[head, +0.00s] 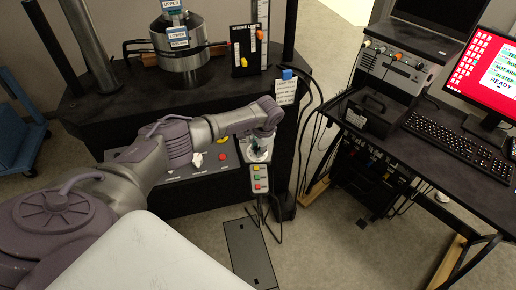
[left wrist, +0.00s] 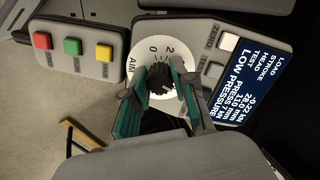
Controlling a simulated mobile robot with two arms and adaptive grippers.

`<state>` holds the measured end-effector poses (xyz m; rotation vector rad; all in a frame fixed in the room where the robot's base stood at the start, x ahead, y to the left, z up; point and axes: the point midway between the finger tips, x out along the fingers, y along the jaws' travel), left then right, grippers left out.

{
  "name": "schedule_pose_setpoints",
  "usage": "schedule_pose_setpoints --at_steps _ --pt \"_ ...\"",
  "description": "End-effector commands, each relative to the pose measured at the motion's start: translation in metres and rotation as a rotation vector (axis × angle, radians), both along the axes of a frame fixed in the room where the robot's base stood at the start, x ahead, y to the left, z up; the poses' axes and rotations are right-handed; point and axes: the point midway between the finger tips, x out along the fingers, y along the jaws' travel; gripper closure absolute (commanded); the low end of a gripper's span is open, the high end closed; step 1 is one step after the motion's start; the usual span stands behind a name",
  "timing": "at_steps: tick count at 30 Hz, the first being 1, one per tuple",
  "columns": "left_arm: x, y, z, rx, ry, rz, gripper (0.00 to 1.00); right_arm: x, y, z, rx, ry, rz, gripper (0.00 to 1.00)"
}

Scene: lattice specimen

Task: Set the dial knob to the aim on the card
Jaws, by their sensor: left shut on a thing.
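The dial knob (left wrist: 161,80) is dark and sits on a white dial (left wrist: 143,57) marked 0, 2 and AIM in the left wrist view. My left gripper (left wrist: 160,76) has its teal fingers on either side of the knob and is shut on it. The fingers hide part of the dial, and I cannot tell where the knob points. In the head view the left gripper (head: 257,148) reaches down over the handset. My right gripper is not in view.
Red (left wrist: 42,41), green (left wrist: 73,47) and yellow (left wrist: 104,53) buttons sit beside the dial. A display (left wrist: 246,84) reads LOW PRESSURE. The black test frame (head: 110,100) stands behind my arm. A desk with a keyboard (head: 441,134) and monitor (head: 488,80) stands at right.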

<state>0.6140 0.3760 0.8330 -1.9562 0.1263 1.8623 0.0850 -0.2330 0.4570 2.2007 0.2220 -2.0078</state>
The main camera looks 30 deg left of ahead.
Motion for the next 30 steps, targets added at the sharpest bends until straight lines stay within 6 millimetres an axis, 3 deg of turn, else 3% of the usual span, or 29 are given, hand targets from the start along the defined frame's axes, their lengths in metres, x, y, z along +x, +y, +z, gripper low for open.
schedule_pose_setpoints --at_steps 11,30 --pt "0.0 -0.001 0.002 -0.033 -0.034 0.178 1.0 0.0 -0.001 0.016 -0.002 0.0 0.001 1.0" --pt "0.0 0.0 0.002 -0.129 -0.149 0.74 1.0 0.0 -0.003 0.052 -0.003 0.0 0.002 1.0"
